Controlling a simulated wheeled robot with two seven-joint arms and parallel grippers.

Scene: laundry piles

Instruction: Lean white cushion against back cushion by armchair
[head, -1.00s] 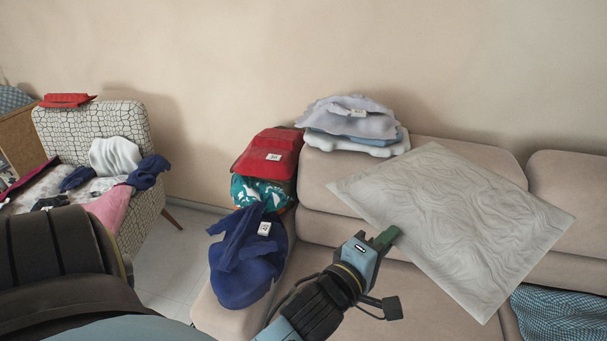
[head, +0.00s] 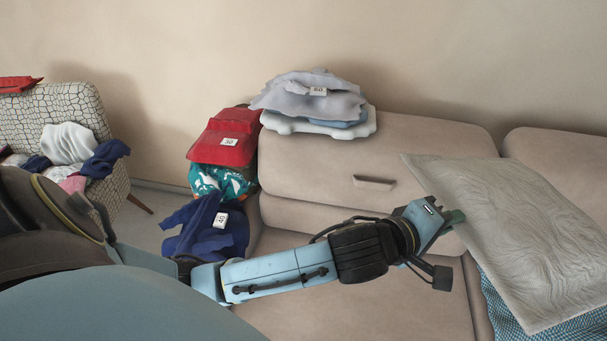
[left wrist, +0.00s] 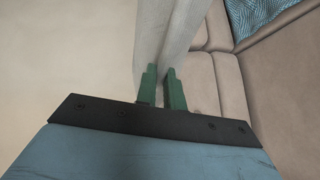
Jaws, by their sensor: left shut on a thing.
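The white cushion (head: 530,225) is a pale square with a faint wavy pattern, held tilted above the right part of the sofa. My left gripper (head: 453,218) is shut on its left edge. In the left wrist view the green fingers (left wrist: 161,90) pinch the cushion (left wrist: 172,35). The sofa's back cushion (head: 345,178) is beige and stands behind, to the left of the white cushion. The patterned armchair (head: 50,115) is at the far left. My right gripper is not in view.
Folded grey and white laundry (head: 312,100) lies on top of the sofa back. A red garment (head: 225,137) and a blue one (head: 208,232) are piled on the sofa arm. A blue checked cloth (head: 505,310) lies below the white cushion. The middle seat is clear.

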